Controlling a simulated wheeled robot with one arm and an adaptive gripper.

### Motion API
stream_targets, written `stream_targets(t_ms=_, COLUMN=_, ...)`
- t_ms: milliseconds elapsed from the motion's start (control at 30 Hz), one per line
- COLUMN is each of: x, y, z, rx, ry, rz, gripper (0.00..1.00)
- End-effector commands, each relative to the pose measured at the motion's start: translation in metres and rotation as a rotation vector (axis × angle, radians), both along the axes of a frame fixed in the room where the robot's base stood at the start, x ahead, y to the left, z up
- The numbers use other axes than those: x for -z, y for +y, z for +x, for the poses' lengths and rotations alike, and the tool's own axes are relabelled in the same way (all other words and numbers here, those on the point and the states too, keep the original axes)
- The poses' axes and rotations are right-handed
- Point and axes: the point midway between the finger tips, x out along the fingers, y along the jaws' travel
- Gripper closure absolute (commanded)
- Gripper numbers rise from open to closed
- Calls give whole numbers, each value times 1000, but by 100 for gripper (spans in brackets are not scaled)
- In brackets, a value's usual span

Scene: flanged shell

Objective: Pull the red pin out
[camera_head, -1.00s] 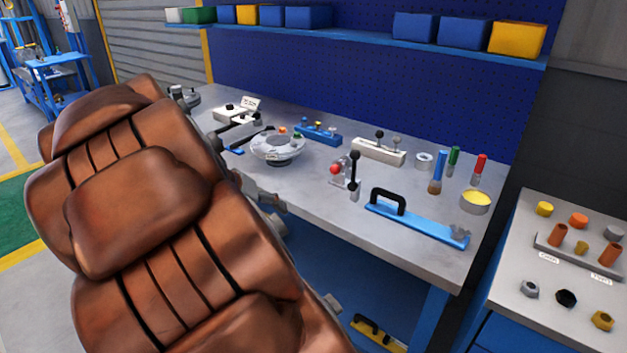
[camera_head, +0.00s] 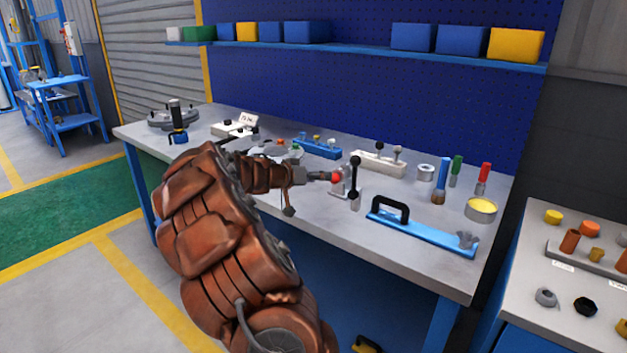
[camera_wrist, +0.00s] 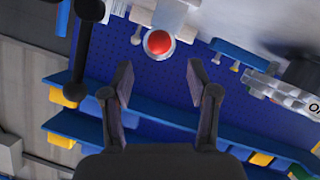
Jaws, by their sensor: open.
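The red pin shows as a round red knob (camera_head: 337,177) on a small grey fixture (camera_head: 347,188) at the middle of the bench. In the wrist view the red knob (camera_wrist: 159,43) sits in a pale ring, centred above the gap between my fingertips. My gripper (camera_head: 322,176) is just left of the knob in the head view, at about its height. In the wrist view my gripper (camera_wrist: 159,82) is open, with its two fingers on either side of empty space. The knob appears beyond the fingertips, not between them. The pin's shaft is hidden.
A black-knobbed lever (camera_head: 355,175) stands close right of the knob; a dark lever (camera_wrist: 82,50) also shows in the wrist view. A blue plate with a black handle (camera_head: 425,232) lies at the front right. My arm partly hides a round grey flanged part (camera_head: 272,149).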

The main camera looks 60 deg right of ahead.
Motion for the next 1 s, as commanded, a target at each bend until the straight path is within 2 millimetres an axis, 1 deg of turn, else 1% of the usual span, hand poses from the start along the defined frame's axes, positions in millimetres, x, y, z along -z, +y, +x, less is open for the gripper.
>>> stream_targets(t_ms=300, x=17, y=-38, z=-16, rx=4, ry=2, rz=5, gripper=41)
stream_targets(t_ms=500, x=21, y=-53, z=-21, rx=2, ry=1, rz=3, gripper=41)
stream_targets(t_ms=667, x=23, y=-57, z=-22, rx=1, ry=2, rz=2, gripper=41)
stream_targets(t_ms=867, x=24, y=-57, z=-22, rx=1, ry=2, rz=2, gripper=41)
stream_targets(t_ms=900, x=24, y=-57, z=-22, rx=1, ry=2, rz=2, gripper=43)
stream_targets(t_ms=1000, x=24, y=-57, z=-22, rx=1, ry=2, rz=2, gripper=53)
